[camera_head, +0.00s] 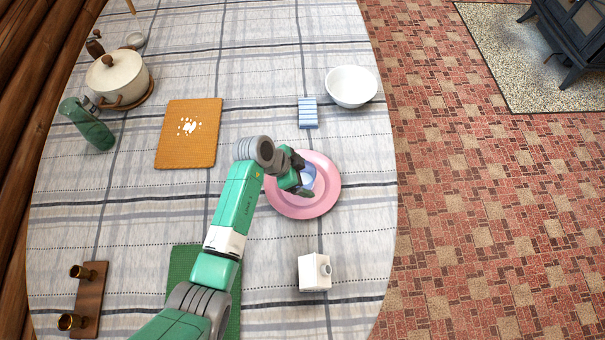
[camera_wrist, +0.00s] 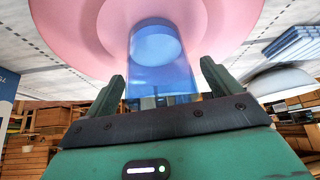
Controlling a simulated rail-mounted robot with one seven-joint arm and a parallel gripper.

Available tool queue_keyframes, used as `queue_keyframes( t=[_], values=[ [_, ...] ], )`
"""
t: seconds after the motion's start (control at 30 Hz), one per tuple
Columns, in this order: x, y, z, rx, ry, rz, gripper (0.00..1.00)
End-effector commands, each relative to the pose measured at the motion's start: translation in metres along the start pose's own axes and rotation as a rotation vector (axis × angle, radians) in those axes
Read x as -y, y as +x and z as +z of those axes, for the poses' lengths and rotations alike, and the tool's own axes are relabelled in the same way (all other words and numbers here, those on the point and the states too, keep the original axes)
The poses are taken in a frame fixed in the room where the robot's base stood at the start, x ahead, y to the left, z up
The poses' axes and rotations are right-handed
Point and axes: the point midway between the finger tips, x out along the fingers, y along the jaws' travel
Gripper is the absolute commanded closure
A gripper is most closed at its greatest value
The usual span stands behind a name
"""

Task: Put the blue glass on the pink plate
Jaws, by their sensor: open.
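The pink plate (camera_head: 320,201) lies on the checked tablecloth, right of the table's middle. The blue glass (camera_head: 309,176) is on the plate, partly hidden by my gripper in the head view. In the wrist view the blue glass (camera_wrist: 158,60) stands against the pink plate (camera_wrist: 80,30), between my fingers. My gripper (camera_wrist: 162,85) is open, with one finger on each side of the glass and gaps showing between. In the head view my gripper (camera_head: 304,176) is low over the plate.
A white bowl (camera_head: 351,86) and a blue striped block (camera_head: 308,113) are beyond the plate. A white box-like object (camera_head: 314,272) stands nearer. An orange mat (camera_head: 188,134), a pot (camera_head: 117,78) and a green bottle (camera_head: 88,124) are to the left.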

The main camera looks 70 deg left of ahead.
Motion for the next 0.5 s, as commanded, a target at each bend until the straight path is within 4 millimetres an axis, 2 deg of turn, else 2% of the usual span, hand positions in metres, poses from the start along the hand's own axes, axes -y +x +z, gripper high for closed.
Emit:
queue_keyframes(
  t=[0.17, 0.5],
  values=[
    [0.0, -0.011, -0.003, -0.001, -0.001, -0.001, 0.1],
    [0.0, -0.094, -0.003, -0.001, 0.0, -0.002, 0.1]
  ],
)
